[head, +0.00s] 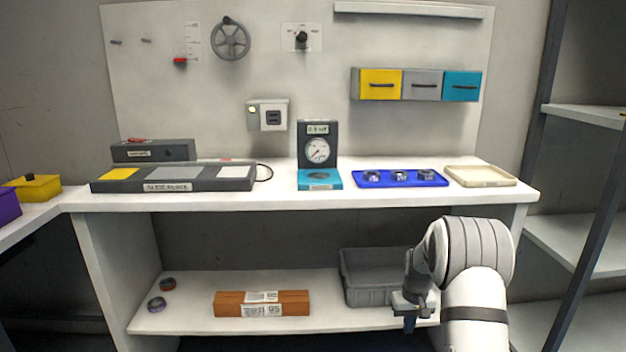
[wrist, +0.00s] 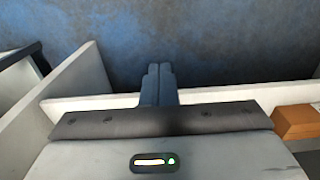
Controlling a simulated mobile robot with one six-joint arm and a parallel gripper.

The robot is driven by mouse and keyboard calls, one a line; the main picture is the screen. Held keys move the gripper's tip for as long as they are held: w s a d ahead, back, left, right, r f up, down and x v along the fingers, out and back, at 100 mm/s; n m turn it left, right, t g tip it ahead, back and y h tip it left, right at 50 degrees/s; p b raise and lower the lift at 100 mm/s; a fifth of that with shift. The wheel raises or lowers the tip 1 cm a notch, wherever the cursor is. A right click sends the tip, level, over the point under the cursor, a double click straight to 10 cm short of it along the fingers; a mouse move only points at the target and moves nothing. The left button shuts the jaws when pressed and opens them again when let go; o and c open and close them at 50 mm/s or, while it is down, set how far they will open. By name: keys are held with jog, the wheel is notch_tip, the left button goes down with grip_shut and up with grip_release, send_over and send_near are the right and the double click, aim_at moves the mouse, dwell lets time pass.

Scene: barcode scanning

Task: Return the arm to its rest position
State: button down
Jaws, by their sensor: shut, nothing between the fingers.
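My gripper (head: 410,322) hangs at the lower right in the head view, pointing down in front of the lower shelf near the grey bin. In the wrist view my gripper (wrist: 158,70) has its two dark fingers pressed together with nothing between them. Below the fingertips in that view is the dark bluish floor (wrist: 230,45). A brown box (head: 262,303) with white labels lies on the lower shelf, left of my gripper and apart from it. Its corner shows at the right edge of the wrist view (wrist: 297,120).
The grey bin (head: 375,275) stands on the lower shelf behind my gripper. The white workbench (head: 240,200) above carries a blue tray (head: 400,184), a cream tray (head: 480,181) and a gauge (head: 318,150). A shelf rack (head: 575,240) stands at the right. Two small rolls (head: 157,303) lie on the lower shelf's left.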

jog(key=s+a+r+p, duration=0.2)
jog(key=s+r+p, duration=0.2)
jog(key=r, duration=0.6)
jog(key=s+a+r+t+p, duration=0.1)
jog(key=s+a+r+p, duration=0.3)
jog(key=r, duration=0.6)
jog(key=s+a+r+p, duration=0.1)
jog(key=s+r+p, duration=0.4)
jog(key=r, duration=0.5)
jog(key=s+a+r+p, duration=0.2)
jog(key=s+r+p, duration=0.4)
jog(key=s+r, duration=0.2)
jog(key=s+a+r+t+p, duration=0.1)
jog(key=s+a+r+p, duration=0.1)
jog(key=s+r+p, duration=0.5)
jog(key=s+r, duration=0.2)
jog(key=s, duration=0.4)
jog(key=shift+s+a+r+m, duration=0.2)
jog(key=shift+a+r+m, duration=0.05)
jog(key=shift+r+m, duration=0.05)
